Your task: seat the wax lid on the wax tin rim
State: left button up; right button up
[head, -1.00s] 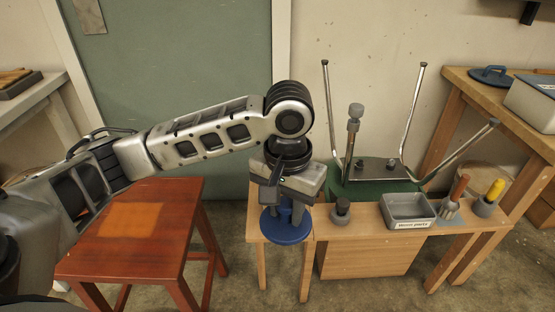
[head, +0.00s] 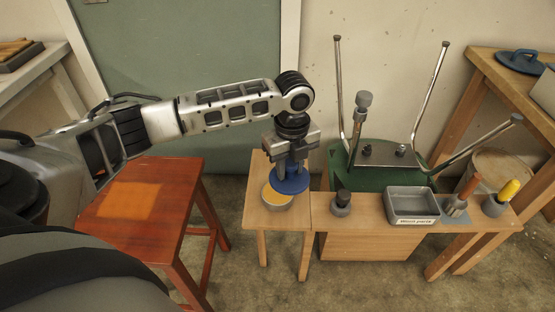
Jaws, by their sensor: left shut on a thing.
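The wax lid (head: 290,184) is a blue disc with a blue handle on top. My left gripper (head: 289,165) is above it, shut on its handle. The wax tin (head: 277,205) is a round grey tin with yellow-orange wax inside, standing on the narrow left part of the wooden bench. The lid overlaps the tin's back right in the head view and hides that part of the rim. The front left of the rim is uncovered. The lid looks held above the tin, but the gap is hard to judge. My right gripper is not in view.
Right of the tin stand a dark-topped grey pot (head: 342,203), a grey tray (head: 412,205), a brush (head: 460,196) and a yellow-handled tool (head: 502,199). An upturned metal-legged stool (head: 385,155) is behind. A red-brown stool (head: 140,208) is left. Another blue lid (head: 520,61) lies far right.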

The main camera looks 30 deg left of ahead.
pick_arm(q)
jog(key=a+m, duration=0.1)
jog(key=m, duration=0.1)
jog(key=w+a+f+m, duration=0.1)
jog(key=m, duration=0.1)
jog(key=a+f+m, duration=0.1)
jog(key=m, duration=0.1)
jog(key=shift+w+a+f+m+p, duration=0.1)
jog(key=shift+w+m+p, duration=0.05)
jog(key=shift+m+p, duration=0.25)
jog(key=m, duration=0.1)
jog(key=a+m, duration=0.1)
jog(key=f+m, duration=0.1)
jog(key=shift+w+a, duration=0.15)
jog(key=shift+w, duration=0.1)
jog(key=shift+f+b, duration=0.6)
jog(key=shift+f, duration=1.4)
jog(key=shift+p, duration=0.55)
jog(key=shift+f+b, duration=0.7)
jog(key=shift+f, duration=0.4)
jog(key=shift+f, duration=0.45)
dwell(2.3)
